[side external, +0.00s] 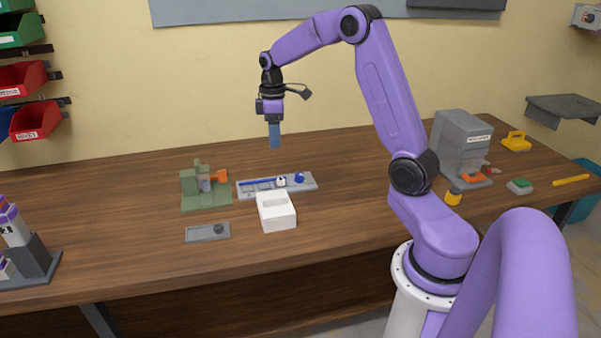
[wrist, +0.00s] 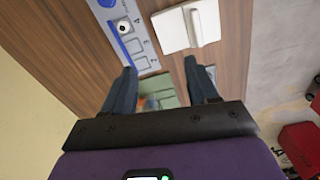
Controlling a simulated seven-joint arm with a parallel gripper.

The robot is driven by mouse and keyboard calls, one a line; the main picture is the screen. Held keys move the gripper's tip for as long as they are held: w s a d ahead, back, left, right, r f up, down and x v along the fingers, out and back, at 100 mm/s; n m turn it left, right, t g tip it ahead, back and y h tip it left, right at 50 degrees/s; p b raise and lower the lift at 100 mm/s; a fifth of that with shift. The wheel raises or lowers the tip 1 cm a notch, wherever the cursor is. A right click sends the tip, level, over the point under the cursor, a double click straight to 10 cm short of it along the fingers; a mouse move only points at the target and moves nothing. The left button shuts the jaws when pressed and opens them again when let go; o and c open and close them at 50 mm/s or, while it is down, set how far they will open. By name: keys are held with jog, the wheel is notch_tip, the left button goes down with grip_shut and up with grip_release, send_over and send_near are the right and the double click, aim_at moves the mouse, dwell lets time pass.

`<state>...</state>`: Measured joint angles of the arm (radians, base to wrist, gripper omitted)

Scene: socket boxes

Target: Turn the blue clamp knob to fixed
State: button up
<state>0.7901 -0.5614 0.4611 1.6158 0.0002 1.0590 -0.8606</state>
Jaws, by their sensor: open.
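The blue clamp knob (side external: 299,178) sits at the right end of a light grey rail (side external: 310,185) on the wooden bench. Part of the blue knob (wrist: 106,3) shows at the top edge of the wrist view, on the rail with printed numbers (wrist: 143,50). A small white knob (side external: 281,182) and a blue bar (side external: 258,182) are also on the rail. My gripper (side external: 275,147) hangs pointing down, well above the bench and to the left of the blue knob. In the wrist view my gripper (wrist: 160,66) has its fingers apart with nothing held. The knob's setting is too small to read.
A grey plate (side external: 208,232) lies in front. A grey machine (side external: 463,140) stands at the right. Bare bench lies between box and machine.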

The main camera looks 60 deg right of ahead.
jog(key=m, duration=0.1)
send_over(301, 174)
notch_tip(301, 174, down, 2)
notch_tip(301, 174, down, 18)
jog(key=shift+w+r, duration=0.1)
jog(key=c, duration=1.1)
